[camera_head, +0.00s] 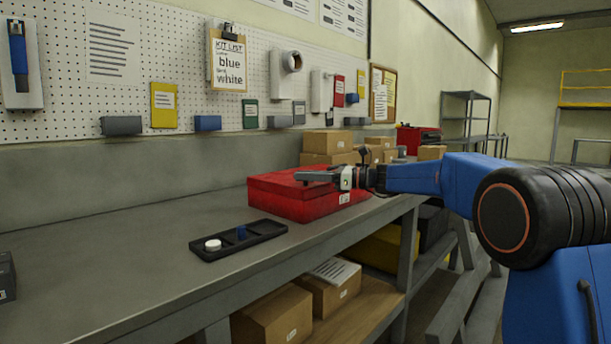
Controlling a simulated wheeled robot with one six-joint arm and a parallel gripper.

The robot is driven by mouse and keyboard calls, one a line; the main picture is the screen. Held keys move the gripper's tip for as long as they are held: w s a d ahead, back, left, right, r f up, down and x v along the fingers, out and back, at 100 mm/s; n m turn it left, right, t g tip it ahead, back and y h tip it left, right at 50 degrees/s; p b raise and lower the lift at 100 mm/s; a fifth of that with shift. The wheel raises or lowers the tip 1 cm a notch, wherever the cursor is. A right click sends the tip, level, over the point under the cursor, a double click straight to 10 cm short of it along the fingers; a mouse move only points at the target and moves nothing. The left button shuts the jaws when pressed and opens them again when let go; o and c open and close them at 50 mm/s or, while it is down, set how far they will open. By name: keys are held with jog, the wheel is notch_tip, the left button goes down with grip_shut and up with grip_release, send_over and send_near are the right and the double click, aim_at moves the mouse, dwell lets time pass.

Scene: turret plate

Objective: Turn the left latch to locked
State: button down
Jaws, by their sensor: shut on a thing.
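No latch can be made out in this view, so I cannot tell whether the left latch is turned. A red case (290,198) lies closed on the workbench, with a small white label on its front side. My gripper (307,177) comes in from the right and points left, over the top of the case. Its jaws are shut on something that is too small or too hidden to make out. I cannot tell whether the gripper touches the case.
A black tray (218,250) holds a white round piece (212,245) and a blue piece (241,232). Cardboard boxes (327,142) stand behind the case. The pegboard (130,70) carries several fixtures. The front left of the workbench (110,270) is largely clear.

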jog(key=shift+n+g, duration=1.5)
jog(key=shift+g, duration=0.8)
jog(key=shift+s+g, duration=0.1)
jog(key=shift+g, duration=0.3)
jog(key=c, duration=1.7)
grip_release()
jog(key=shift+s+a, duration=0.1)
jog(key=shift+c, duration=0.2)
jog(key=w+d, duration=0.2)
jog(key=d, duration=1.5)
jog(key=shift+w+d, duration=0.15)
jog(key=shift+r, duration=0.1)
